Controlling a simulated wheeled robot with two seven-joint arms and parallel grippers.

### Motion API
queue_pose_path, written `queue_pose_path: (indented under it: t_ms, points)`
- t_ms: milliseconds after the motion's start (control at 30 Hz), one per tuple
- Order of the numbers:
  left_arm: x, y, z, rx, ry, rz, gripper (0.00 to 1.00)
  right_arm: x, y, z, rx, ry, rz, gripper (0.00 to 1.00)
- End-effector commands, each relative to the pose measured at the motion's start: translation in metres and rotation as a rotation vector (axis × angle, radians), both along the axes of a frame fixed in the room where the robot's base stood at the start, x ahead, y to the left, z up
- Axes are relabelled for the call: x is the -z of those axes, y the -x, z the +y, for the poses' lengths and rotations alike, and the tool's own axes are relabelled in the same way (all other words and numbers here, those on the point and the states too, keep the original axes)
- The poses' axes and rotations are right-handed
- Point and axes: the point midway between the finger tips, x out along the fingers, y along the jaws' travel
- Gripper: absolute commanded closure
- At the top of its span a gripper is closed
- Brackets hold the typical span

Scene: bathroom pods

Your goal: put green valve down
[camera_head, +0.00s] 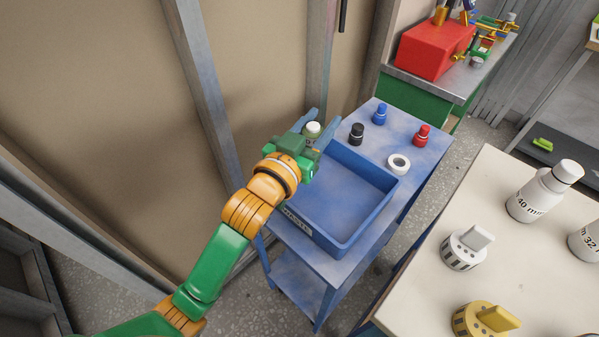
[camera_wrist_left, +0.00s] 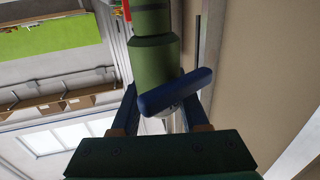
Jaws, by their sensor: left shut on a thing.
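The green valve (camera_head: 311,130), with a pale round top, is held in my left gripper (camera_head: 319,127) at the back left corner of the blue cart. In the left wrist view the valve (camera_wrist_left: 153,62) is a green stepped cylinder between the blue fingers of my left gripper (camera_wrist_left: 163,105). A blue bar crosses in front of its lower end, hiding part of the grip. I cannot tell whether the valve touches the cart top. My right gripper is in neither view.
The blue cart holds an open tray (camera_head: 345,245), a black valve (camera_head: 356,134), a blue valve (camera_head: 379,114), a red valve (camera_head: 421,135) and a white ring (camera_head: 399,164). A wall post (camera_head: 205,85) stands left. A pale table (camera_head: 430,285) with bottles stands right.

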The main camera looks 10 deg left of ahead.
Motion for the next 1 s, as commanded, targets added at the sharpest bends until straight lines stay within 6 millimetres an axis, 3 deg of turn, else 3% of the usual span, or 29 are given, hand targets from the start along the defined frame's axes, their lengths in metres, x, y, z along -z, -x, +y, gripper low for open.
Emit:
queue_pose_path:
  t_ms: [33, 100, 333, 767, 800, 900, 1000]
  points:
    - [0.018, 0.001, 0.0, 0.0, -0.003, 0.007, 1.0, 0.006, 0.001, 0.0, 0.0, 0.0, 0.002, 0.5]
    - [0.035, 0.001, 0.0, 0.0, -0.003, 0.006, 1.0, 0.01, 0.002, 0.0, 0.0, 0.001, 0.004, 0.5]
    - [0.079, 0.001, 0.0, 0.0, -0.002, 0.005, 1.0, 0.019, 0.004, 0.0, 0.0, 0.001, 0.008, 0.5]
    - [0.089, 0.001, 0.0, 0.001, -0.001, 0.0, 1.0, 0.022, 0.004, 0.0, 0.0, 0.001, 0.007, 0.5]
    - [0.089, 0.001, 0.0, 0.001, -0.001, 0.001, 0.47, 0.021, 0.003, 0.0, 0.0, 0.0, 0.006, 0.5]
    - [0.089, 0.001, 0.0, 0.001, -0.001, 0.001, 0.26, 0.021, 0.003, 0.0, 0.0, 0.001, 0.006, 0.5]
    - [0.089, 0.001, 0.0, 0.001, -0.001, 0.001, 0.26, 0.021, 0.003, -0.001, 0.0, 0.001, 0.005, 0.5]
